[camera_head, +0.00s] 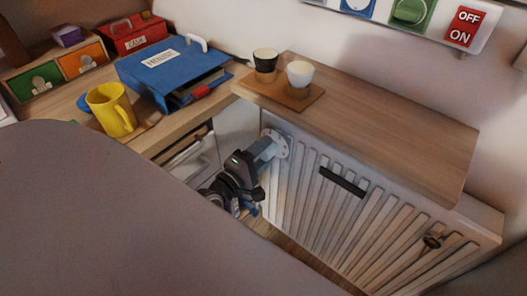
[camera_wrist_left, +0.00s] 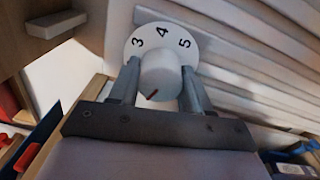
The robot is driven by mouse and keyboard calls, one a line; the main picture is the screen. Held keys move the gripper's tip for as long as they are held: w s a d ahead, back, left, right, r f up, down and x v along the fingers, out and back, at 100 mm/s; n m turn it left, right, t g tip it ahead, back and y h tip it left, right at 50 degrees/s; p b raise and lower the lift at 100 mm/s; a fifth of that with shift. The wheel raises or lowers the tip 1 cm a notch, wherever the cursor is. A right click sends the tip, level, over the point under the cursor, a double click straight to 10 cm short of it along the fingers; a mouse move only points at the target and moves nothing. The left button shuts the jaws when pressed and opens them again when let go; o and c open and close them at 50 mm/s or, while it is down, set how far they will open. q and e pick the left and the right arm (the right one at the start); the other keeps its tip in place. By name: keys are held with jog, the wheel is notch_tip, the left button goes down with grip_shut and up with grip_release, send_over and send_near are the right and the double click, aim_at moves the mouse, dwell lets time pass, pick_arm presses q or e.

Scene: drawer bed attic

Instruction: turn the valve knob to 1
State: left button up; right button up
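The white valve knob (camera_wrist_left: 161,76) sits in the middle of a round white dial (camera_wrist_left: 161,40) at the radiator's left end. The numbers 3, 4 and 5 show; the lower dial is hidden by the knob and gripper. A red mark on the knob points down and left in the wrist view. My left gripper (camera_wrist_left: 159,80) has one finger on each side of the knob, both appearing to touch it. In the head view the left gripper (camera_head: 266,150) reaches the dial (camera_head: 282,142) from the front left; the knob is hidden there. My right gripper is not in view.
The ribbed white radiator (camera_head: 345,205) stands below a wooden shelf (camera_head: 385,125) with two cups on a small board (camera_head: 282,92). A desk to the left holds a yellow mug (camera_head: 110,110) and a blue binder (camera_head: 170,68). A large grey-brown surface (camera_head: 120,210) fills the lower left.

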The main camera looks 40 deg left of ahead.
pick_arm(q)
jog(key=o, duration=0.4)
jog(key=shift+s, duration=0.1)
jog(key=s, duration=0.7)
jog(key=shift+a+f+p, duration=0.15)
jog(key=shift+a+p, duration=0.15)
jog(key=shift+p, duration=0.1)
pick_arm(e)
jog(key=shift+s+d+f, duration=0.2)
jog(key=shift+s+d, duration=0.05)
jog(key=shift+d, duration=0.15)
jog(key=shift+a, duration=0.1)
